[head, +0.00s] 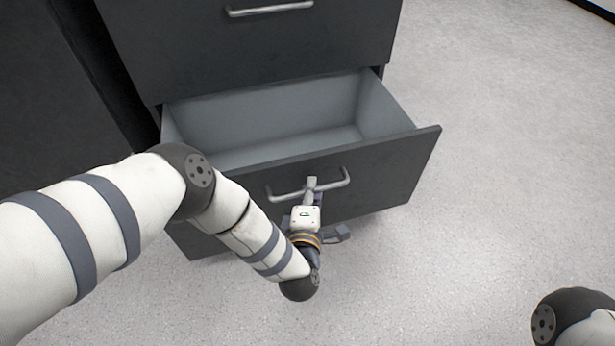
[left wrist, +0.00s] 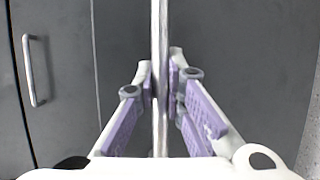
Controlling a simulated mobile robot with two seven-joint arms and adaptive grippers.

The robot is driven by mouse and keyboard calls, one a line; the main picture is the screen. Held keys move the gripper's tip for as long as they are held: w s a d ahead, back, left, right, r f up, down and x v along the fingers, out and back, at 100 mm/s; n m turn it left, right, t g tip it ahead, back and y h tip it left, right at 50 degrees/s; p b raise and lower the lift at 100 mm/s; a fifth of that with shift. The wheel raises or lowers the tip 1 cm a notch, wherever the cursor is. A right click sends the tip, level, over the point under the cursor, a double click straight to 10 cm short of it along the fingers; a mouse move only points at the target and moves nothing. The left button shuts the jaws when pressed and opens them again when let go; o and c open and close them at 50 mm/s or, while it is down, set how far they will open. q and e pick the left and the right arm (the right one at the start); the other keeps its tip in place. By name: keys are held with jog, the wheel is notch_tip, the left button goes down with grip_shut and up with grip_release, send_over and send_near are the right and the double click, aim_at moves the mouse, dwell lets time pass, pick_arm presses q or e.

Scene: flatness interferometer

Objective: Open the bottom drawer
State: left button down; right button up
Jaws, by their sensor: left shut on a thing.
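The bottom drawer (head: 400,170) is pulled well out of the dark cabinet, and its grey inside is empty where it shows. Its metal bar handle (head: 334,183) runs across the front panel. My left gripper (head: 312,186) is at the middle of this handle. In the left wrist view, the handle (left wrist: 160,40) runs between the purple-padded fingers of the left gripper (left wrist: 161,85), which are shut on it. My right gripper is not in view; only part of my right arm shows at the lower right.
The drawer above (head: 240,45) is closed and has its own bar handle (head: 270,9). A dark cabinet front (head: 45,110) stands at the left. The speckled grey floor (head: 500,150) is clear to the right and in front of the drawer.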

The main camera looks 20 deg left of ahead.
pick_arm(q)
jog(key=shift+s+d, duration=0.2)
jog(key=shift+s, duration=0.1)
jog(key=c, duration=1.6)
grip_release()
jog(key=shift+c, duration=0.2)
jog(key=v, duration=1.2)
